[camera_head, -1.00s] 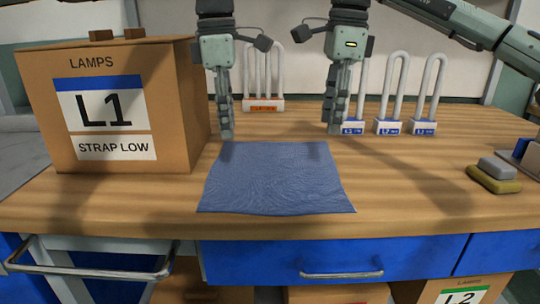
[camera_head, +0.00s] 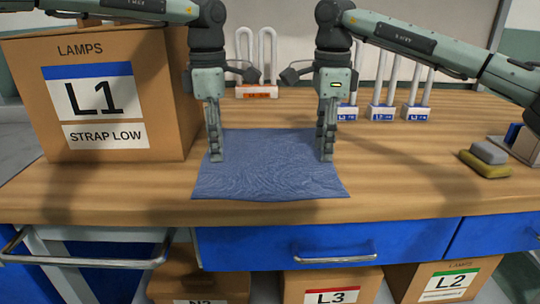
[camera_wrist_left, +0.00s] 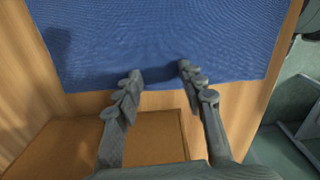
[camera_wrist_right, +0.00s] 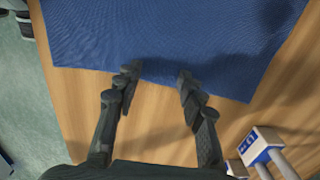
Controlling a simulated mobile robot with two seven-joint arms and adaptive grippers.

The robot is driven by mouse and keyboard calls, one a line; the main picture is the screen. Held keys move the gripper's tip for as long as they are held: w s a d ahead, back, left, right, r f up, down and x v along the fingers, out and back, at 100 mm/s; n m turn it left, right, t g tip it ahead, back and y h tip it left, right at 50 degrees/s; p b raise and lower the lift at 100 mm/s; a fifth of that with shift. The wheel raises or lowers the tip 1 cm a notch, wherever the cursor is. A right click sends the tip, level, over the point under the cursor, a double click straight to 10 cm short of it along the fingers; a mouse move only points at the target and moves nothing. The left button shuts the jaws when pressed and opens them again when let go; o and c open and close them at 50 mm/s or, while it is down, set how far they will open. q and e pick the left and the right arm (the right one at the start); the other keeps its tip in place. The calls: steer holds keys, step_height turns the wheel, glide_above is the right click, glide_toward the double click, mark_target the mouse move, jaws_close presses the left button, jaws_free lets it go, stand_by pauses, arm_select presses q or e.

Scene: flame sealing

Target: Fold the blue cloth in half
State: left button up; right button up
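The blue cloth (camera_head: 268,172) lies flat and unfolded on the wooden table, its near edge close to the table's front. My left gripper (camera_head: 215,158) points down at the cloth's left side. My right gripper (camera_head: 325,158) points down at its right side. In the left wrist view, the fingers (camera_wrist_left: 160,72) are apart, with their tips over the cloth (camera_wrist_left: 165,35) near one edge. In the right wrist view, the fingers (camera_wrist_right: 157,72) are also apart at a cloth edge (camera_wrist_right: 150,35). I cannot tell whether the fingertips touch the cloth.
A cardboard box marked L1 (camera_head: 160,120) stands left of the cloth, close to my left gripper. Lamps with blue labels (camera_head: 382,112) and one with an orange label (camera_head: 257,91) stand behind. A grey and yellow block pair (camera_head: 487,160) lies at right.

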arm_select(q)
steer(key=shift+f, duration=0.3)
arm_select(e)
steer(key=shift+f, duration=0.25)
arm_select(q)
steer(key=shift+r, duration=0.1)
steer(key=shift+c, duration=0.3)
arm_select(e)
steer(key=shift+r, duration=0.1)
steer(key=shift+c, duration=0.3)
arm_select(q)
steer(key=c, duration=0.3)
arm_select(e)
steer(key=c, duration=0.3)
arm_select(q)
jaws_close()
arm_select(e)
jaws_close()
arm_select(q)
steer(key=shift+s+f, duration=0.1)
steer(key=shift+f, duration=0.15)
steer(key=shift+r, duration=0.15)
